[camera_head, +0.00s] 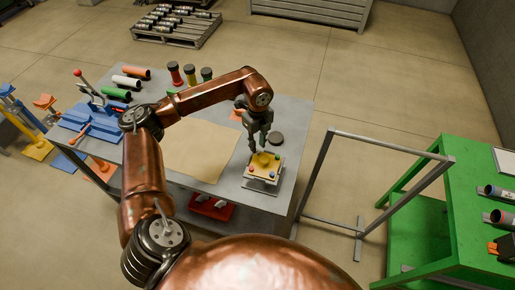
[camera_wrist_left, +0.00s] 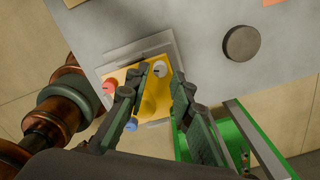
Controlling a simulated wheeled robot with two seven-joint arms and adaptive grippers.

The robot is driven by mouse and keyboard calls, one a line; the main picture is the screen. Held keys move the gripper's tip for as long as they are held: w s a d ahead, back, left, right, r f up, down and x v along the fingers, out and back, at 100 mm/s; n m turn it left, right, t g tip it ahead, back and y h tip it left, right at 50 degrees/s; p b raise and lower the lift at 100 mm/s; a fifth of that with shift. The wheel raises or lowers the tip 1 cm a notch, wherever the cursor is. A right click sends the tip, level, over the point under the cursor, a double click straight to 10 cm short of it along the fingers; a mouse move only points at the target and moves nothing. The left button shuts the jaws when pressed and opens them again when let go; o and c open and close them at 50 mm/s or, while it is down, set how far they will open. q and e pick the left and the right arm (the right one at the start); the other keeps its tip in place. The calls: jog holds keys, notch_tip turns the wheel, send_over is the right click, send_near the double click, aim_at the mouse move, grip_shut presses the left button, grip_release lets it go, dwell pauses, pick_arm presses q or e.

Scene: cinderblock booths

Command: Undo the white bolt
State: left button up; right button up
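A yellow plate (camera_wrist_left: 160,119) on a pale square base stands at the near right corner of the grey table. The white bolt (camera_wrist_left: 160,69) is on the plate's far edge in the left wrist view. A red bolt (camera_wrist_left: 109,86) and a blue bolt (camera_wrist_left: 131,125) are on the same plate. My left gripper (camera_head: 259,149) points down over the plate. In the left wrist view its fingers (camera_wrist_left: 160,76) are apart, with the white bolt showing between the tips. I cannot tell how far the tips are above it. My right gripper is not in view.
A black round knob or disc (camera_head: 275,138) lies on the grey table (camera_head: 290,110) beside the plate. A grey metal frame (camera_head: 320,170) stands right of the table, and a green bench (camera_head: 465,200) beyond it. A red toolbox (camera_head: 211,207) sits below the table's front edge.

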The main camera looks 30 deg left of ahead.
aim_at(258, 151)
pick_arm(q)
notch_tip(258, 151, up, 9)
jog(key=shift+f, duration=0.15)
dwell(0.5)
